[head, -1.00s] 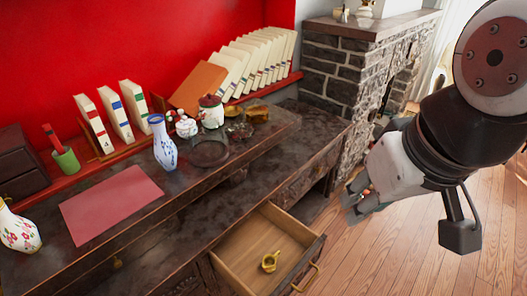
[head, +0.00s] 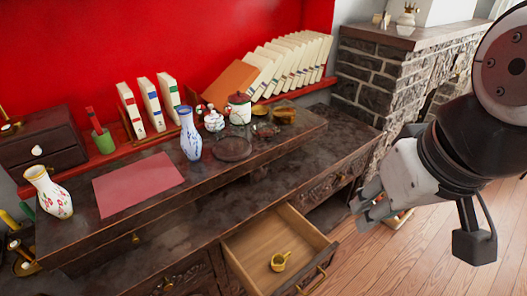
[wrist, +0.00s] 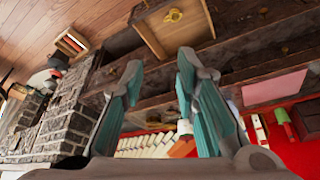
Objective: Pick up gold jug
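The gold jug (head: 279,261) is a small cup-like vessel with a handle. It lies in the open wooden drawer (head: 262,232) at the lower middle of the head view. In the wrist view the jug (wrist: 172,16) shows near the top, inside the drawer (wrist: 150,38). My gripper (head: 362,207) is at the right of the head view, beyond the drawer's right side and apart from the jug. In the wrist view its two teal-padded fingers (wrist: 158,78) stand spread with nothing between them.
The dark desk (head: 330,130) holds a blue-white vase (head: 190,136), a floral vase (head: 50,192), a red-lidded jar (head: 239,108) and a pink sheet (head: 137,184). Books (head: 292,62) lean along the red wall. A stone fireplace (head: 378,80) stands behind my arm. Wooden floor (head: 400,260) lies clear at right.

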